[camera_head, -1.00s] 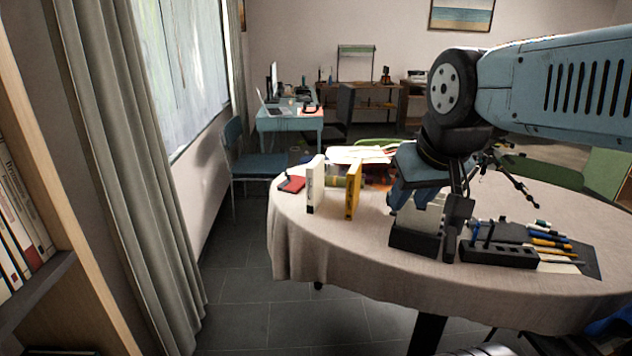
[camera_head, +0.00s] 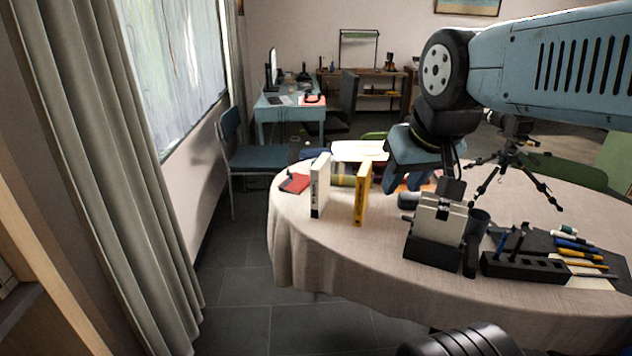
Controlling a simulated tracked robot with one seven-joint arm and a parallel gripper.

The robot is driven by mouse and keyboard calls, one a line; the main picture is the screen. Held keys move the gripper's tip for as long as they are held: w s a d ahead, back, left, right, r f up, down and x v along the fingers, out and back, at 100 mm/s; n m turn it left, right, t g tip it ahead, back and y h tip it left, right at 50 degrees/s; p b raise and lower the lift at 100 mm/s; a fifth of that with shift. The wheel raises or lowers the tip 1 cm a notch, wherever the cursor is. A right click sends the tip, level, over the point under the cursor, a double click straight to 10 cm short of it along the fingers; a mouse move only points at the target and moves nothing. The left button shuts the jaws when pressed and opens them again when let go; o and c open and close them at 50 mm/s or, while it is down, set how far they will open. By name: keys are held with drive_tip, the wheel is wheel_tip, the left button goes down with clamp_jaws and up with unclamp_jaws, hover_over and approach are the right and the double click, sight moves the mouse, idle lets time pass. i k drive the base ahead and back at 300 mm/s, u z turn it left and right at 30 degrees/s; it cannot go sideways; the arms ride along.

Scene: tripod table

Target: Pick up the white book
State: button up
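The white book (camera_head: 320,186) stands upright near the left edge of the round table (camera_head: 300,255), its spine facing me. A yellow book (camera_head: 362,194) stands upright just to its right, with a gap between them. My gripper (camera_head: 402,184) is on the end of the blue arm, to the right of both books in the picture. Its two blue fingers point down and their tips look apart, with nothing seen between them. It does not touch the white book.
A red notebook (camera_head: 295,183) lies behind the white book. The tablecloth in front of the books is clear.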

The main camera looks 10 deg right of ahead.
sight(320, 171)
drive_tip(key=z, duration=0.95)
drive_tip(key=i, duration=0.1)
drive_tip(key=u, duration=2.5)
drive_tip(key=k, duration=1.15)
drive_tip(key=z, duration=0.7)
drive_tip(key=i, duration=1)
drive_tip(key=u, duration=0.05)
